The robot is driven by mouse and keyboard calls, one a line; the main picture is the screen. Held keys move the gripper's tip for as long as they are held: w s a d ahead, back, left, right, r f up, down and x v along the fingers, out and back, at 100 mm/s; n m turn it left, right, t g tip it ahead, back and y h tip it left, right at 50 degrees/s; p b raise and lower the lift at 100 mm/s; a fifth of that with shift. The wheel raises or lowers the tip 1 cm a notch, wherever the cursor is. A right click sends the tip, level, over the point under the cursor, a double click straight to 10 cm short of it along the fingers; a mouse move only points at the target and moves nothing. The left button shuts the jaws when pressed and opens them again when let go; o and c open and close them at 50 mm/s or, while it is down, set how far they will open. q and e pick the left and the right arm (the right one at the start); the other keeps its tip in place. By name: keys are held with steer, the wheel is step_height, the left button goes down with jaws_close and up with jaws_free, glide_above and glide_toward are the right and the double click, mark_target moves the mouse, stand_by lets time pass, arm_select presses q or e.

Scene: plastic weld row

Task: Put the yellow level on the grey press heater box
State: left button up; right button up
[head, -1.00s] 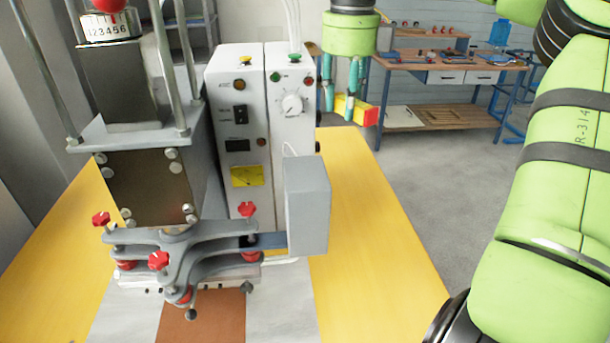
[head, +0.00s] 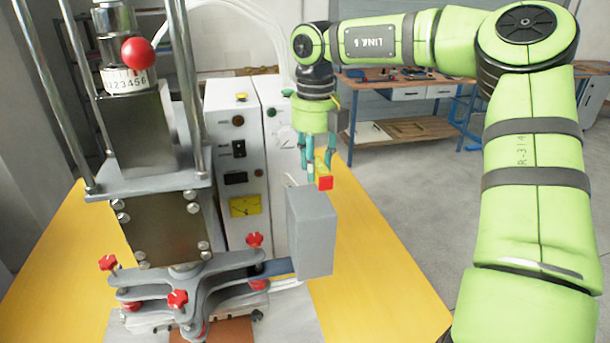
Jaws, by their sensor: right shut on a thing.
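The yellow level (head: 319,168) has a red end that faces me. My right gripper (head: 309,172) points down and is shut on it. The grey press heater box (head: 314,236) sits at the right of the press, on the end of a blue arm. In the picture the level is just above the box's top edge. I cannot tell whether it is over the box or behind it, and I see no clear contact. The far part of the level is hidden by the fingers. My left gripper is not in view.
The press (head: 160,225) with red knobs and upright rods fills the left. White control cabinets (head: 238,150) stand behind the heater box. The yellow table (head: 370,270) is bare to the right of the box. A workbench (head: 430,90) stands far back.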

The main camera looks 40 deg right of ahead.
mark_target(305, 197)
steer(key=shift+w+a+f, duration=0.4)
steer(key=shift+w+a, duration=0.25)
steer(key=shift+w, duration=0.05)
step_height(305, 197, down, 4)
steer(key=shift+s+r+p, duration=0.1)
steer(key=shift+p, duration=1.1)
steer(key=shift+d+f, duration=0.1)
steer(key=shift+f, duration=0.15)
steer(key=shift+f+b, duration=0.15)
steer(key=shift+b, duration=0.2)
steer(key=o, duration=1.1)
steer(key=shift+o, duration=0.2)
